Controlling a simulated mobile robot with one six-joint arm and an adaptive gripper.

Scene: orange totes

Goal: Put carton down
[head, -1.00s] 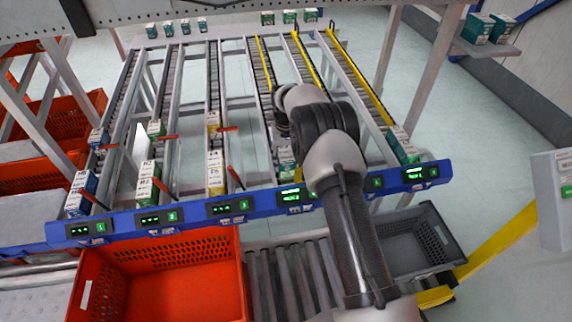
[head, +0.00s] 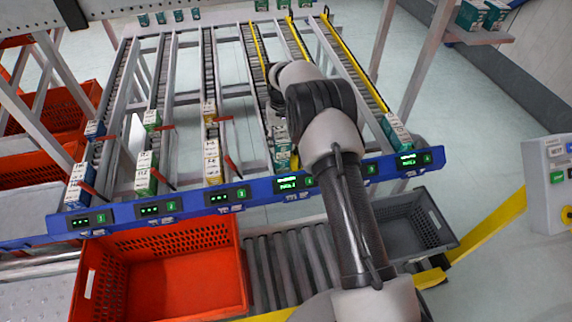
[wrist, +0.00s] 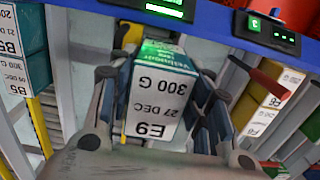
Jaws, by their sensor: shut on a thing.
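A white and green carton (wrist: 158,95), labelled E9, 300 G and 27 DEC, sits between the fingers of my gripper (wrist: 165,82) in the wrist view. The gripper is shut on its sides. In the head view my arm hides most of the gripper; a white and teal carton (head: 281,148) shows just left of the arm, over a roller lane behind the blue display rail (head: 240,193). It appears to be the held one. I cannot tell whether its underside touches the lane.
Yellow and white cartons (head: 212,160) stand in the lane to the left, and teal cartons (head: 396,132) in the far right lane. Red-orange levers (head: 230,163) stick up by the lanes. An orange tote (head: 165,275) and a grey tote (head: 415,225) are in front of the rail.

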